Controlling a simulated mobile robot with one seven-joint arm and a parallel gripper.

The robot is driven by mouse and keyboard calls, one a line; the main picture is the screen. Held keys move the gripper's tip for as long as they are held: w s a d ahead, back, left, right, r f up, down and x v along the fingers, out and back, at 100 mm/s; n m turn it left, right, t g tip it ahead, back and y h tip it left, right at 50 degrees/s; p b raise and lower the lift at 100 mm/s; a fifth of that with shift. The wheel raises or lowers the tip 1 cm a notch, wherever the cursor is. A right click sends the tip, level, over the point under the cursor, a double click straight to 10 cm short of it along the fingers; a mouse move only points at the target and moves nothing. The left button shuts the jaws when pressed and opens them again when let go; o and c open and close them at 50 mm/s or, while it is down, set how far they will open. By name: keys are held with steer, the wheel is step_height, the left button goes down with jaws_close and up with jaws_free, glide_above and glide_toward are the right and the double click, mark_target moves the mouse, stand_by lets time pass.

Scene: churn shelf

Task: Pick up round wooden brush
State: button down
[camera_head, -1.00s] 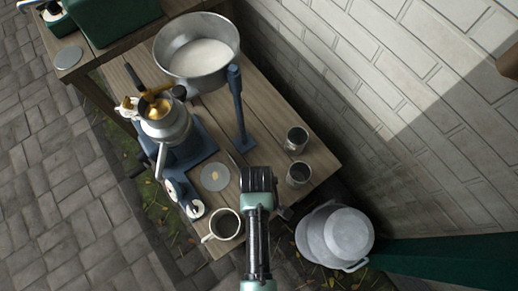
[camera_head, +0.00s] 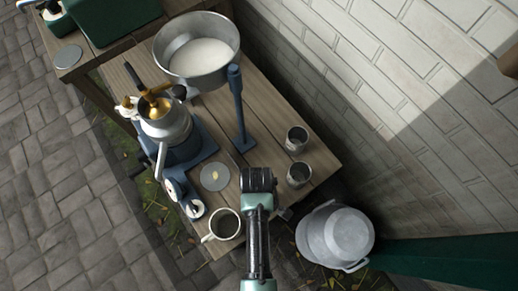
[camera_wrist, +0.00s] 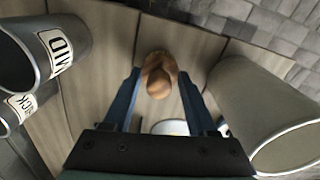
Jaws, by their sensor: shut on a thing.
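The round wooden brush (camera_wrist: 158,78) shows in the wrist view as a brown, rounded wooden piece above the plank table. It sits between the two blue fingers of my gripper (camera_wrist: 159,88), which are shut on it. In the head view my gripper (camera_head: 258,180) is over the front part of the table, and its dark housing hides the brush there. I cannot tell whether the brush still touches the tabletop.
Two metal cups (camera_head: 297,140) stand right of my gripper. A mug (camera_head: 240,232) is at its lower left, and a grey disc (camera_head: 214,177) lies left. A blue post (camera_head: 237,108), a separator (camera_head: 168,128) and a large bowl (camera_head: 166,62) stand farther back. A milk can (camera_head: 346,236) is beside the table.

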steer(key=shift+r, duration=0.1)
step_height(320, 180, up, 10)
steer(key=shift+w+f+p, duration=0.15)
steer(key=shift+f+p, duration=0.1)
steer(key=shift+p, duration=0.75)
steer(key=w+r+m+p, duration=0.3)
steer(key=w+r+m, duration=0.4)
steer(key=r+m, duration=0.2)
steer(key=shift+r, duration=0.95)
